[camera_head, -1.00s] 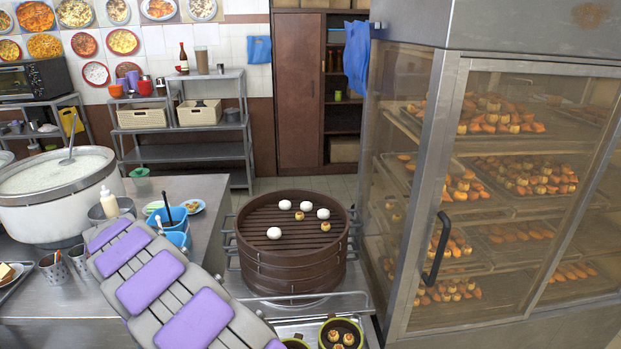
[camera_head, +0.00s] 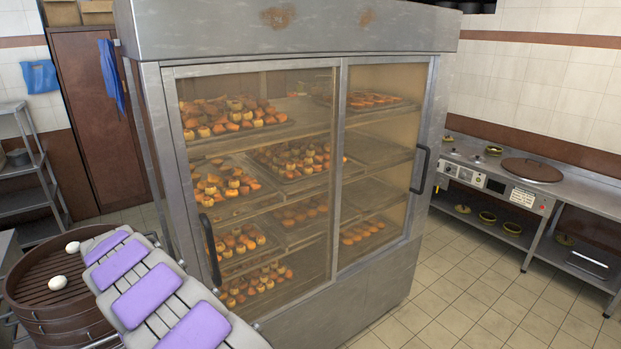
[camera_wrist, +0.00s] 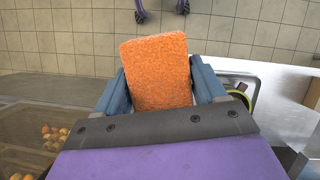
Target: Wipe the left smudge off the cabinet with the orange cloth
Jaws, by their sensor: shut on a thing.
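The metal cabinet (camera_head: 300,300) with glass sliding doors stands in the middle of the head view, full of trays of pastries. Two brown smudges mark its top front panel: the left smudge (camera_head: 278,17) and a right smudge (camera_head: 367,17). In the wrist view my gripper (camera_wrist: 158,85) is shut on the orange cloth (camera_wrist: 156,70), a thick, textured block standing out between the blue fingers. The cloth is over the floor and apart from the smudges. The gripper and cloth are out of the head view.
A brown steamer (camera_head: 45,285) with white buns stands at the lower left. Dark door handles (camera_head: 420,170) stick out from the cabinet front. A steel counter (camera_head: 530,190) runs along the right wall. The tiled floor (camera_head: 465,310) right of the cabinet is clear.

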